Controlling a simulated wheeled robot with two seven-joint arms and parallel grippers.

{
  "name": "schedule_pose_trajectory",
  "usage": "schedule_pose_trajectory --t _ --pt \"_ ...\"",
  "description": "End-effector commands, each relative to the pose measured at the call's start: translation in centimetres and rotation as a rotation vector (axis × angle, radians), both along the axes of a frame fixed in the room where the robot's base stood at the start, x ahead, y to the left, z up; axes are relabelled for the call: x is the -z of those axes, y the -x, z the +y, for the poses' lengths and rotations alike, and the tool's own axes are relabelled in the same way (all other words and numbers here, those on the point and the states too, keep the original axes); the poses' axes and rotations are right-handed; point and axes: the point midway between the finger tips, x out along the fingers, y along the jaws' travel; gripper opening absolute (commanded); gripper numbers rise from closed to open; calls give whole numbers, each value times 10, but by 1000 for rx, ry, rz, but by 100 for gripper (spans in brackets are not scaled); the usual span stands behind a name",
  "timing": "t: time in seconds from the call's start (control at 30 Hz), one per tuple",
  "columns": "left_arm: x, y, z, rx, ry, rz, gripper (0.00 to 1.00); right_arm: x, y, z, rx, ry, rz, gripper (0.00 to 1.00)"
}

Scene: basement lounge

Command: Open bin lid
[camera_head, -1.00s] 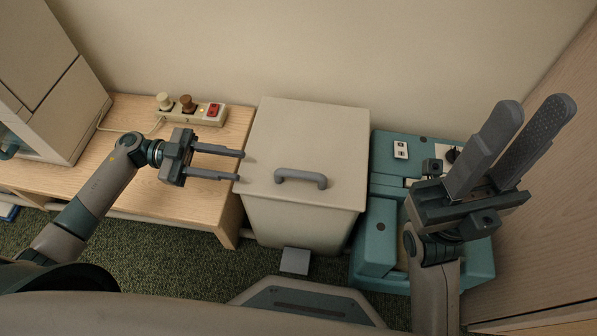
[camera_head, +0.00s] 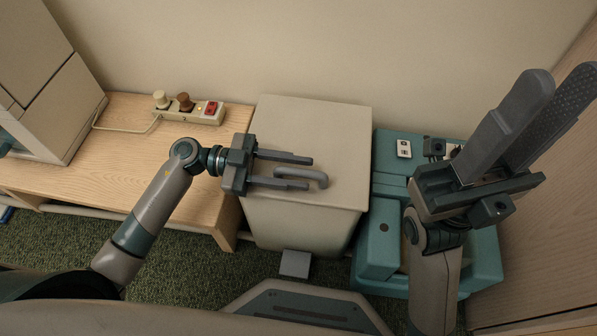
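The beige bin (camera_head: 300,225) stands on the floor in the middle of the head view, its flat lid (camera_head: 325,125) shut. A grey bar handle (camera_head: 314,175) sits near the lid's front edge, its left part hidden by my gripper. My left gripper (camera_head: 308,173) comes in from the left over the lid, open, with one finger on the far side of the handle and one on the near side in the picture. I cannot tell whether it touches. My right gripper (camera_head: 555,95) is raised at the right, its two fingers apart and empty. A grey pedal (camera_head: 295,263) shows at the bin's foot.
A wooden bench (camera_head: 110,165) with a power strip (camera_head: 196,112) stands left of the bin. A teal machine (camera_head: 378,238) stands close on its right, partly behind my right arm. A wooden panel (camera_head: 550,215) bounds the right side. The wall is behind.

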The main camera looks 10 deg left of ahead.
Motion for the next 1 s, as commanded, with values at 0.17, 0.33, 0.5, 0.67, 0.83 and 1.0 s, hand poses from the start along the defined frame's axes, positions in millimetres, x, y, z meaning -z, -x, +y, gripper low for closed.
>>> schedule_pose_trajectory --t 0.17,0.33,0.5,0.67,0.83,1.0 --pt "0 0 -7 0 1 0 34 -2 0 1 -5 -2 -7 31" --pt "-1 0 -7 0 0 0 34 -3 0 1 -6 -2 -9 31" --pt "-1 0 -7 0 0 0 15 -2 -1 2 -6 -3 -6 31" --pt "-1 0 -7 -1 0 0 0 0 -1 2 -5 -3 -2 31" --pt "-2 -1 -7 -2 0 1 0 -1 -1 1 -5 -3 2 31" --pt "-6 -2 -6 -2 0 10 0 -3 -1 0 2 -6 4 31"
